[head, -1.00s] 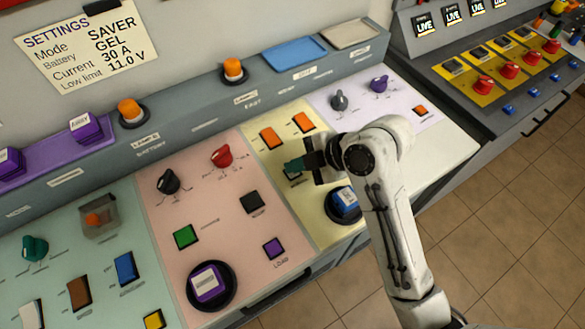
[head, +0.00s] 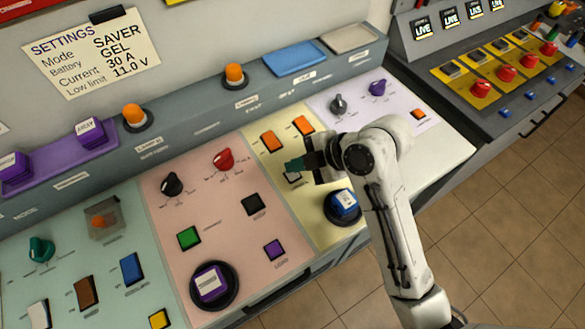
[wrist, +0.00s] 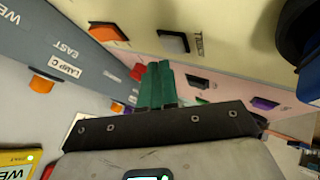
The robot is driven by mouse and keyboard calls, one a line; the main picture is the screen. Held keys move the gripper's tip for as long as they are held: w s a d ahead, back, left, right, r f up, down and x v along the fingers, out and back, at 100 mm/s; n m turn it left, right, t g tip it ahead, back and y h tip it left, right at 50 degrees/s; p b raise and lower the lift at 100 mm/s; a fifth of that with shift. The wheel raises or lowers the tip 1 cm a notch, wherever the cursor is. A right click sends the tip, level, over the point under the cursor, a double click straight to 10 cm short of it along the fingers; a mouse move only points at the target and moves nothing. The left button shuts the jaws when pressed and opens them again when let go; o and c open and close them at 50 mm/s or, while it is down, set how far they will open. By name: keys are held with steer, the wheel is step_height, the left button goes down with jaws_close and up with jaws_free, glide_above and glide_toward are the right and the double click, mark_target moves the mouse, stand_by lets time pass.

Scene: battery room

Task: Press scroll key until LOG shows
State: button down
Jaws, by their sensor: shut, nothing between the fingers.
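No key can be read as the scroll key, and no display reads LOG. My gripper (head: 295,165) is shut and empty, its green fingertips low over the yellow panel (head: 262,160). In the head view they are beside a pale key (head: 291,178) with a dark edge, partly hidden by the fingers. In the wrist view the shut fingers (wrist: 155,88) point toward that pale key (wrist: 173,42), whose label is only partly legible. Contact cannot be told. Several small displays (head: 450,16) at the upper right read LIVE.
Two orange keys (head: 270,141) (head: 303,125) lie behind my gripper. A large round blue button (head: 343,204) is close in front of it. The pink panel (head: 215,195) to the left carries a black knob (head: 172,184), a red knob (head: 223,159) and several keys. Floor is clear at the right.

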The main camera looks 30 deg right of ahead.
mark_target(298, 176)
steer(key=shift+r, duration=0.1)
step_height(298, 176, up, 5)
steer(key=p, duration=0.5)
steer(key=shift+s, duration=0.1)
stand_by(1.0)
